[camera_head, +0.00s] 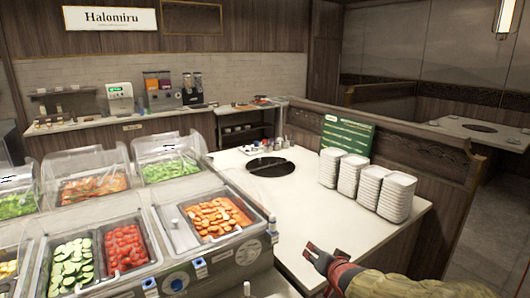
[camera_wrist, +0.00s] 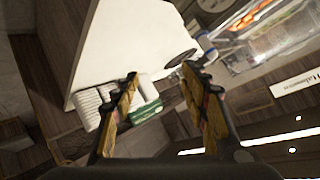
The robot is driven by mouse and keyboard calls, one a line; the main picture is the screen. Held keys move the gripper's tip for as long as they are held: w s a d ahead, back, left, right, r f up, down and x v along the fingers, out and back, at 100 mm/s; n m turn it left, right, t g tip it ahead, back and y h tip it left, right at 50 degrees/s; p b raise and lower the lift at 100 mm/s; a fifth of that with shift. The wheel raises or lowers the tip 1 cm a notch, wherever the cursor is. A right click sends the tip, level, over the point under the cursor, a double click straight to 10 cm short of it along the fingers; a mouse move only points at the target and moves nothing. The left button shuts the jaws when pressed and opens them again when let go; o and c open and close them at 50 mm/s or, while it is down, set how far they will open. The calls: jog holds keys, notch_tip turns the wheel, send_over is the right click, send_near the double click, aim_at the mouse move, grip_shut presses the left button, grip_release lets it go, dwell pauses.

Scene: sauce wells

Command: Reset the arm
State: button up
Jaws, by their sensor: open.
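My gripper (camera_head: 316,254) is at the lower right of the head view, above the near part of the white counter (camera_head: 300,222). In the wrist view my gripper (camera_wrist: 160,82) has its two yellow-and-black fingers spread apart, with nothing between them but the view of the counter beyond. The wrist picture is steeply tilted. My forearm runs off toward the lower right of the head view.
Stacks of white dishes (camera_head: 352,174) stand at the counter's right side before a green sign (camera_head: 347,134). A round dark inset (camera_head: 270,167) lies behind. Food wells with clear covers (camera_head: 168,159) fill the left. A wooden partition (camera_head: 420,150) stands beyond the dishes. The counter's middle is clear.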

jog(key=s+d+r+n+g, duration=0.1)
jog(key=s+n+g, duration=0.1)
jog(key=s, duration=1.5)
jog(key=s+d+r+n+g+h, duration=0.1)
jog(key=s+r+n+g, duration=0.1)
jog(key=s, duration=1.5)
jog(key=shift+s+d+r+n+g, duration=0.2)
jog(key=shift+d+r+n+g, duration=0.3)
jog(key=shift+g, duration=0.7)
jog(key=shift+a+f, duration=0.15)
jog(key=shift+f, duration=0.05)
jog(key=shift+c, duration=1.2)
